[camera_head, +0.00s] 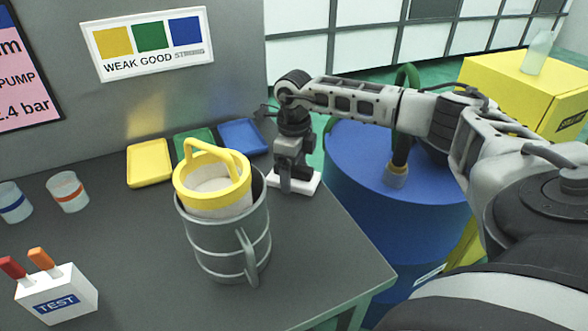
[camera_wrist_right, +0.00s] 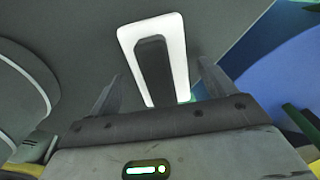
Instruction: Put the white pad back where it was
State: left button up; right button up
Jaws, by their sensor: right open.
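The white pad (camera_head: 309,184) lies flat at the right edge of the dark table, just behind and right of the grey metal jug. In the right wrist view the pad (camera_wrist_right: 177,48) shows as a white rounded rectangle with a dark upright grip (camera_wrist_right: 153,65) on it. My right gripper (camera_head: 287,184) points down over the pad and hides part of it. In the right wrist view the open jaws (camera_wrist_right: 157,75) stand either side of the dark grip, with gaps showing. My left gripper is not in view.
The metal jug (camera_head: 216,253) holds a yellow-rimmed container (camera_head: 213,185). Yellow (camera_head: 149,163), green (camera_head: 193,139) and blue (camera_head: 243,137) trays lie behind it. Cups and a TEST box (camera_head: 58,296) stand left. A blue barrel (camera_head: 355,200) stands beyond the table edge.

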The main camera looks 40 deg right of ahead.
notch_tip(320, 180, up, 12)
jog(key=shift+f+b, duration=0.15)
jog(key=shift+b, duration=0.3)
dwell(0.4)
